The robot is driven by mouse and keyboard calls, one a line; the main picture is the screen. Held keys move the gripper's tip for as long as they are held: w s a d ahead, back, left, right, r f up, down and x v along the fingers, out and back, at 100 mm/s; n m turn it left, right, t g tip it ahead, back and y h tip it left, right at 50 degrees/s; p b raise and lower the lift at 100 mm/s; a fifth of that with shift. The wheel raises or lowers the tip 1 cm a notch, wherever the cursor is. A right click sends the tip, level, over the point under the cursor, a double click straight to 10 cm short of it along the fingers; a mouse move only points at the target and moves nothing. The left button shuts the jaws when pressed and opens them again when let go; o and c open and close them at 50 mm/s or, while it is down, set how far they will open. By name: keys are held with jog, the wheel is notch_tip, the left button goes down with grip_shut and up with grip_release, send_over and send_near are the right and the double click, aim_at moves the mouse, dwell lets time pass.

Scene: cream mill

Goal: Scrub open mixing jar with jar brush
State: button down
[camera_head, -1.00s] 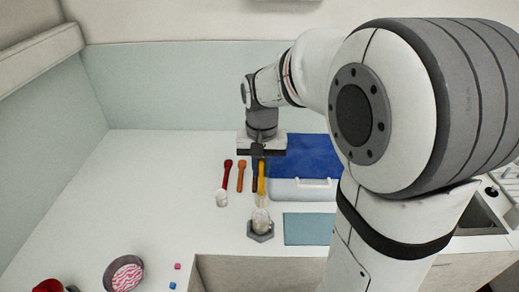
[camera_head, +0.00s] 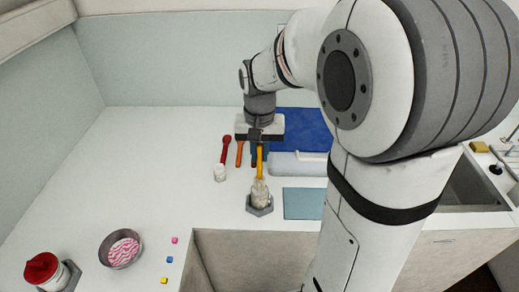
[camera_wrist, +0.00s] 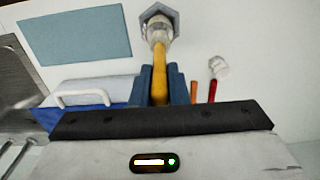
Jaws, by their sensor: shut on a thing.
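My gripper (camera_head: 258,146) is shut on the yellow handle of the jar brush (camera_head: 260,160), which points down. The handle also shows between the blue fingers in the wrist view (camera_wrist: 160,78). The clear, whitish open mixing jar (camera_head: 260,193) stands upright on a grey hexagonal holder (camera_head: 260,209); both jar (camera_wrist: 158,32) and holder (camera_wrist: 152,10) show in the wrist view. The brush's lower end is at the jar mouth and seems to reach inside. I cannot tell how deep, as the bristles blend with the jar.
Red (camera_head: 225,150) and orange (camera_head: 239,154) handled tools lie left of my gripper, with a small white piece (camera_head: 219,174). A bowl (camera_head: 122,249), small cubes (camera_head: 170,259) and red-lidded jar (camera_head: 42,268) stand front left.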

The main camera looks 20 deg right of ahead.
aim_at(260, 167)
jog(key=shift+f+b, duration=2)
jog(key=shift+f, duration=0.95)
jog(key=shift+r, duration=0.15)
